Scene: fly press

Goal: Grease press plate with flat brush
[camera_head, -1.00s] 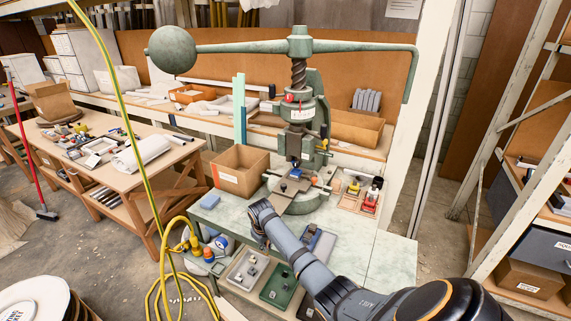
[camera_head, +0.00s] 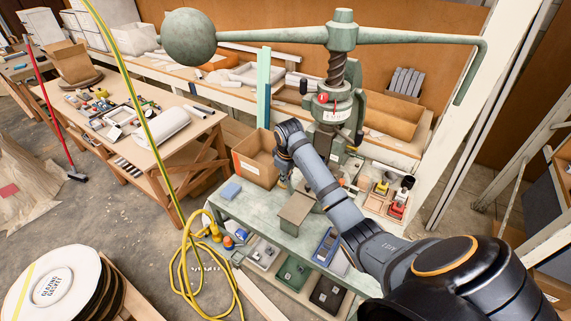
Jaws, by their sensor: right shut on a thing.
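The green fly press (camera_head: 342,65) stands at the back of the pale green bench (camera_head: 245,208). My right gripper (camera_head: 283,178) points down left of the press, behind and left of the plate, beside the open cardboard box. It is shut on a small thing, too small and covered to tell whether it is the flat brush. My left gripper is not in view.
A cardboard box (camera_head: 253,160) stands left of the press, a blue block (camera_head: 231,190) on the bench before it. Trays (camera_head: 293,271) sit at the front. Small bottles (camera_head: 397,206) stand right. A yellow hose (camera_head: 181,262) lies at the left.

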